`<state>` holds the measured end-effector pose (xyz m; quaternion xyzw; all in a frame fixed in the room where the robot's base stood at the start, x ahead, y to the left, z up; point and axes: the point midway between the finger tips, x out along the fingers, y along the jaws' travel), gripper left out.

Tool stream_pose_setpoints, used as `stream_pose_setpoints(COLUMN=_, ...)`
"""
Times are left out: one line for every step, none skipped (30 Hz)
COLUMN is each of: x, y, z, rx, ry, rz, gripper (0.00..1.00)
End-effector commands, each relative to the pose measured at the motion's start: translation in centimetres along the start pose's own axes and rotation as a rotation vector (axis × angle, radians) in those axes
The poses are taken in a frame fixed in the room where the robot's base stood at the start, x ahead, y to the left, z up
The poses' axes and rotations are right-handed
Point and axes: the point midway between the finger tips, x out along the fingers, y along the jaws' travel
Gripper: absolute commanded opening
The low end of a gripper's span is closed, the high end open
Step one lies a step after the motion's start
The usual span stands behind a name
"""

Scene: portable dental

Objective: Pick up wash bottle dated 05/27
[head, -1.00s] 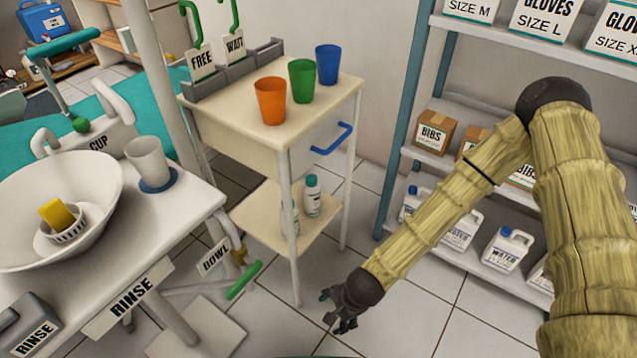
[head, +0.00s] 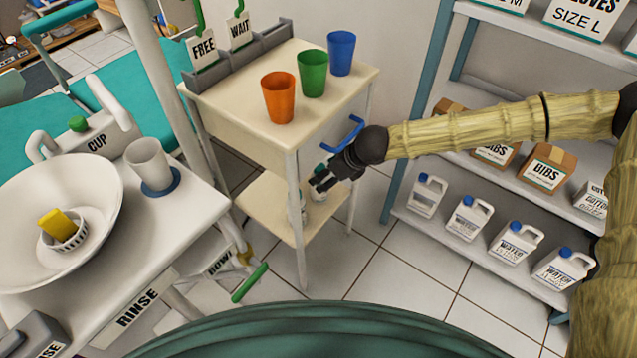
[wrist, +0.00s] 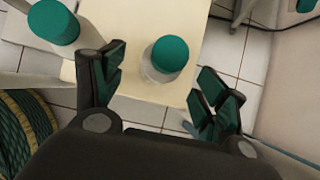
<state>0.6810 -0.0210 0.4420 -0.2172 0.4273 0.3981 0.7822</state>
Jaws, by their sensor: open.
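Two white wash bottles with teal caps stand on the lower shelf (head: 268,205) of the small cart. In the wrist view one bottle (wrist: 163,65) shows from above between my open fingers, and the other bottle (wrist: 52,22) is to the left, outside them. In the head view my gripper (head: 322,181) is over the right side of the lower shelf, and it hides most of the bottles. My gripper is open and empty. I cannot read a date on either bottle.
The cart top (head: 230,88) holds an orange cup (head: 278,98), a green cup (head: 312,74) and a blue cup (head: 341,53). A blue handle (head: 343,134) sticks out near my gripper. A front cart leg (head: 297,225) stands left of it.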

Motion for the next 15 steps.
stream_pose_setpoints(x=0.2, y=-0.1, z=-0.2, rx=0.002, ry=0.0, rz=-0.002, gripper=0.73)
stream_pose_setpoints(x=0.4, y=-0.1, z=-0.2, rx=0.002, ry=0.0, rz=-0.002, gripper=0.73)
stream_pose_setpoints(x=0.7, y=-0.1, z=-0.3, rx=0.003, ry=0.0, rz=-0.002, gripper=0.73)
stream_pose_setpoints(x=1.0, y=-0.1, z=-0.3, rx=0.002, ry=0.0, rz=-0.002, gripper=0.73)
stream_pose_setpoints(x=1.4, y=-0.1, z=-0.3, rx=0.003, ry=0.0, rz=-0.002, gripper=0.73)
stream_pose_setpoints(x=2.0, y=-0.1, z=-0.4, rx=0.003, ry=0.001, rz=-0.002, gripper=0.73)
stream_pose_setpoints(x=2.4, y=-0.1, z=-0.4, rx=0.002, ry=0.001, rz=-0.002, gripper=0.73)
stream_pose_setpoints(x=2.9, y=-0.1, z=-0.4, rx=0.002, ry=0.001, rz=-0.002, gripper=0.73)
stream_pose_setpoints(x=3.5, y=-0.1, z=-0.4, rx=0.001, ry=0.001, rz=-0.001, gripper=0.73)
stream_pose_setpoints(x=4.0, y=0.0, z=-0.4, rx=0.001, ry=0.001, rz=0.0, gripper=0.73)
stream_pose_setpoints(x=4.5, y=0.0, z=-0.4, rx=0.001, ry=0.001, rz=0.0, gripper=0.73)
stream_pose_setpoints(x=5.0, y=-0.1, z=-0.3, rx=0.001, ry=0.0, rz=-0.001, gripper=0.73)
stream_pose_setpoints(x=5.3, y=-0.1, z=-0.3, rx=0.001, ry=0.0, rz=-0.001, gripper=0.73)
stream_pose_setpoints(x=5.6, y=-0.1, z=-0.3, rx=0.0, ry=0.0, rz=-0.001, gripper=0.73)
stream_pose_setpoints(x=5.9, y=0.0, z=-0.2, rx=-0.001, ry=0.0, rz=0.0, gripper=0.73)
